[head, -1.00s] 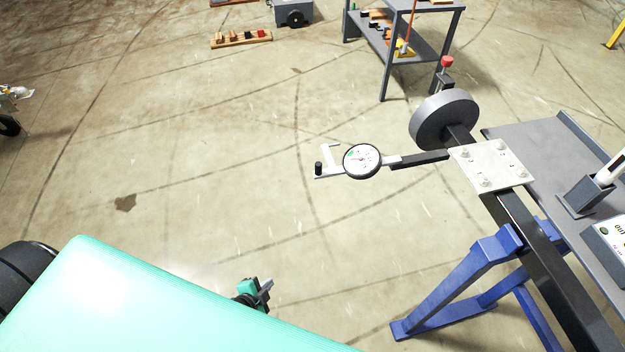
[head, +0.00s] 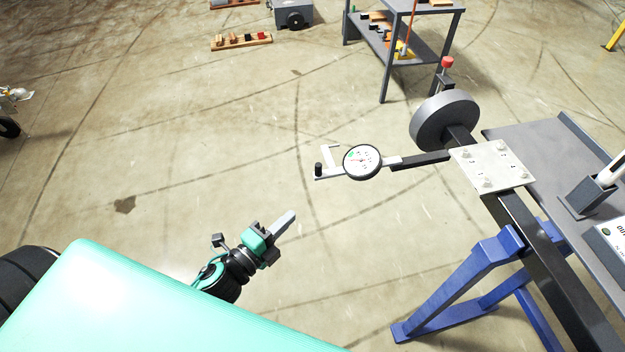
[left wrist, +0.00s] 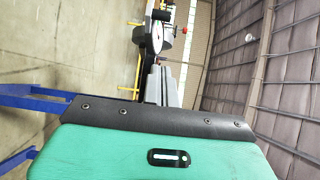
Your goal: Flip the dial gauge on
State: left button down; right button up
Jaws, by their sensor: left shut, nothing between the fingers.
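The dial gauge (head: 362,161) has a round white face with a dark rim. It sits on an arm that reaches left from a bolted plate. A small black knob (head: 318,167) stands on the bracket at its left end. In the left wrist view the gauge (left wrist: 156,37) shows beyond the fingers, seen at a steep angle. My left gripper (head: 288,219) is shut and empty, below and to the left of the gauge and apart from it. Its closed fingers (left wrist: 161,86) show in the left wrist view. My right gripper is not in view.
A bolted light plate (head: 491,165) and a grey disc (head: 444,120) are right of the gauge. A blue stand (head: 455,285) and a grey table (head: 550,150) fill the right side. A shelf cart (head: 400,45) stands behind. Open floor lies left of the gauge.

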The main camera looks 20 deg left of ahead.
pick_arm(q)
jog(key=w+a+p+x, duration=0.1)
jog(key=p+x, duration=0.3)
jog(key=x, duration=0.9)
jog(key=shift+a, duration=0.85)
jog(key=shift+a, duration=0.1)
